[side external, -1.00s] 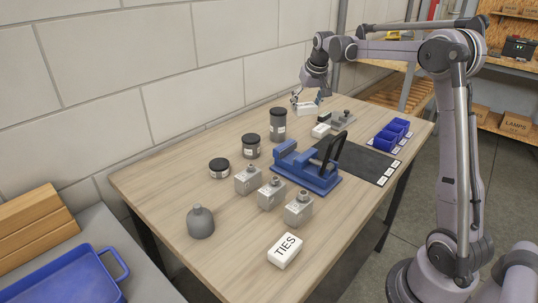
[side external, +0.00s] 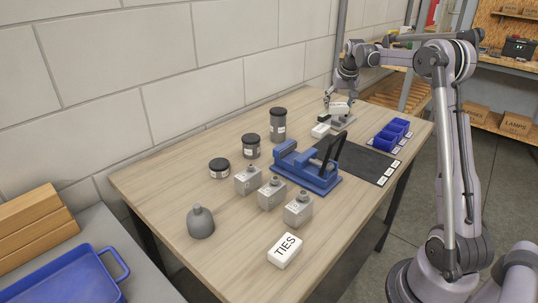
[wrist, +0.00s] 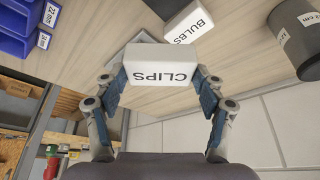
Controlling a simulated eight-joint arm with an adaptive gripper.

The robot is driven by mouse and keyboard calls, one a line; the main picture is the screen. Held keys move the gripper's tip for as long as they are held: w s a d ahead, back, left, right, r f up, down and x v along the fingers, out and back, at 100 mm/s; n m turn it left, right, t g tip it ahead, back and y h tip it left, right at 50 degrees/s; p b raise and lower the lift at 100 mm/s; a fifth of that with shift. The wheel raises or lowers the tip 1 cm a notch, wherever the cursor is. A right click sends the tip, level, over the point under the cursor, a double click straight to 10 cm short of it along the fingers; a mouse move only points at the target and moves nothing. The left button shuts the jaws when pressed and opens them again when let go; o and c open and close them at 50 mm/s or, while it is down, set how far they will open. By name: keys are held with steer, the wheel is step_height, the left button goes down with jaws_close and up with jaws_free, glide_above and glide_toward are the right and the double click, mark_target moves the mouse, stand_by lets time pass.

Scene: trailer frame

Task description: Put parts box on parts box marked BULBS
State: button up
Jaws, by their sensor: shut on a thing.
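My gripper (side external: 338,97) is shut on a white parts box marked CLIPS (wrist: 162,78), with a finger on each side of it. The box also shows in the side view (side external: 340,108), raised off the table near its far end. The white parts box marked BULBS (wrist: 188,22) lies on the table; in the side view it (side external: 321,130) is below and left of the held box. The two boxes look apart. In the wrist view the held box hides a little of the BULBS box's lower edge.
A grey device (side external: 343,119) stands right under the held box. Dark-lidded jars (side external: 278,125), a blue vise (side external: 306,168), blue bins (side external: 391,135) and a box marked TIES (side external: 285,250) stand on the table (side external: 240,275). The block wall runs along its left side.

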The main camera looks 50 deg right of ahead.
steer(key=w+f, duration=0.1)
steer(key=w+a+f, duration=0.1)
steer(key=w, duration=0.1)
steer(key=w+f, duration=0.1)
steer(key=shift+w+a+f, duration=0.1)
steer(key=shift+w+a, duration=0.3)
steer(key=shift+f, duration=1.95)
steer(key=shift+f, duration=0.15)
steer(key=o, duration=1.2)
steer(key=shift+c, duration=0.2)
